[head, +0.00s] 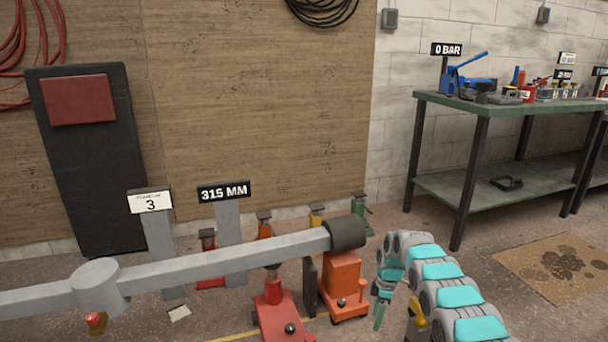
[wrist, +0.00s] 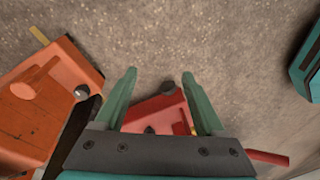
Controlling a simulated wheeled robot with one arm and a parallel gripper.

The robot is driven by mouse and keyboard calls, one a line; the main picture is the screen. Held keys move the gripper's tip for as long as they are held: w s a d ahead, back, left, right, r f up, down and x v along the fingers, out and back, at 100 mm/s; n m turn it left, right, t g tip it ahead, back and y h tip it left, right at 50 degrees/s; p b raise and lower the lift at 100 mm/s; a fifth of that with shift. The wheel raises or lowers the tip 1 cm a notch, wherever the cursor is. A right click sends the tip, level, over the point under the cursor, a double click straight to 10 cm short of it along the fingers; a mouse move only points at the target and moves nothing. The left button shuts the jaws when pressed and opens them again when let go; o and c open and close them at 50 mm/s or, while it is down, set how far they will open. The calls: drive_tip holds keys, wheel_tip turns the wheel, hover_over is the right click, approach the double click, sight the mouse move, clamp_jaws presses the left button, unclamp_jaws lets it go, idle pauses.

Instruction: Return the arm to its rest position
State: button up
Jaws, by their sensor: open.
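My arm (head: 445,285) reaches in from the lower right of the head view, grey with teal panels. My gripper (head: 380,318) hangs down at its end, just right of the orange jack. In the wrist view my gripper (wrist: 159,74) has its two green fingers spread apart with nothing held between them. A red jack (wrist: 158,108) shows behind and between the fingers, and I cannot tell how far below it lies.
The orange jack (head: 342,280) stands close left of my gripper, with a red jack (head: 280,315) beside it. A grey beam (head: 210,258) with a dark end crosses above them. A green bench (head: 525,107) stands at right. Floor near a stained mat (head: 560,268) is clear.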

drive_tip(key=s+d+r+m+h+p, duration=0.1)
drive_tip(key=s+d+r+m, duration=0.2)
drive_tip(key=r, duration=0.5)
drive_tip(key=s+d+r+m+h, duration=0.2)
drive_tip(key=s+r+m, duration=0.1)
drive_tip(key=s+r, duration=0.4)
drive_tip(key=s+d+r+m+h+p, duration=0.1)
drive_tip(key=s+d+r+m, duration=0.15)
drive_tip(key=r, duration=0.55)
drive_tip(key=s+a+r+m+p, duration=0.1)
drive_tip(key=s+a+r+m, duration=0.35)
drive_tip(key=s+r, duration=0.75)
drive_tip(key=s+a+m, duration=0.1)
drive_tip(key=s+a, duration=0.2)
drive_tip(key=s, duration=0.6)
drive_tip(key=s+a+m+y+p, duration=0.1)
drive_tip(key=s+a, duration=0.3)
drive_tip(key=s, duration=0.5)
drive_tip(key=s+a+y+p, duration=0.1)
drive_tip(key=s+a, duration=0.3)
drive_tip(key=s, duration=0.6)
drive_tip(key=shift+a+f+m, duration=0.25)
drive_tip(key=shift+f+m, duration=0.05)
drive_tip(key=shift+m, duration=0.1)
drive_tip(key=shift+o, duration=0.3)
